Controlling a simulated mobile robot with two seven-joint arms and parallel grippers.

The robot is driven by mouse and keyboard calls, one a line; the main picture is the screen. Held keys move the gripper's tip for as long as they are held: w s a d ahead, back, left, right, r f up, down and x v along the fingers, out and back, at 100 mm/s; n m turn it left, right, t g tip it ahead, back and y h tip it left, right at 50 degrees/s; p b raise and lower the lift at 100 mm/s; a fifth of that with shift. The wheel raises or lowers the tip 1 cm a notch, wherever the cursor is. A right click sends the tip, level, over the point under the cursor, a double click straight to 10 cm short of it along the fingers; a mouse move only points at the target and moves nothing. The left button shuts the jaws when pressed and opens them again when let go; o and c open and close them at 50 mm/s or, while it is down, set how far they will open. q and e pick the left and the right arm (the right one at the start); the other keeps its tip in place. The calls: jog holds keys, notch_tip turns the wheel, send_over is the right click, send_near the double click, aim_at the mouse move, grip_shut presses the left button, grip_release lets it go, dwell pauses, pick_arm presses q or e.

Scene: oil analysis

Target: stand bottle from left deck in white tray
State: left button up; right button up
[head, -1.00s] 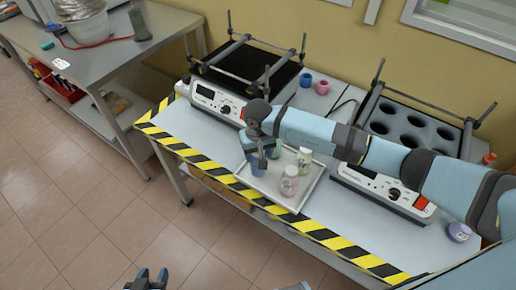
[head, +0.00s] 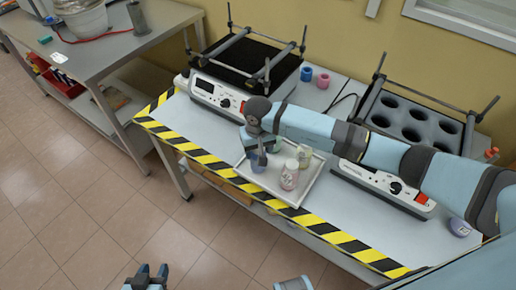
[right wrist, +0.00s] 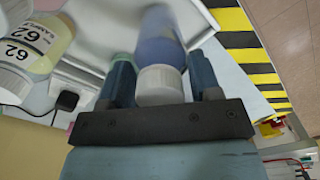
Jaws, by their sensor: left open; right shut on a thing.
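My right gripper (head: 262,147) is shut on a blue bottle (head: 258,163) at the left side of the white tray (head: 313,170). In the right wrist view the blue bottle (right wrist: 160,42) sits between the fingers of the right gripper (right wrist: 160,78), its white cap towards the camera. I cannot tell whether its base touches the tray. A pink-labelled bottle (head: 289,176) and a pale yellow-green bottle (head: 304,157) stand in the tray, with something green partly hidden behind the gripper. The left deck (head: 250,62) shows no bottle. My left gripper (head: 147,276) is open and empty, low over the floor.
The right shaker (head: 410,125) has a rack of round holes and lies behind my right arm. Blue (head: 307,73) and pink (head: 323,81) pots stand between the shakers. A purple-lidded jar (head: 459,227) is at the right. Striped tape marks the table's front edge.

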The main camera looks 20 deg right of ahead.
jog(key=shift+f, duration=0.3)
jog(key=o, duration=1.2)
jog(key=shift+c, duration=0.2)
notch_tip(320, 180, up, 14)
jog(key=b, duration=0.1)
jog(key=shift+s+f, duration=0.1)
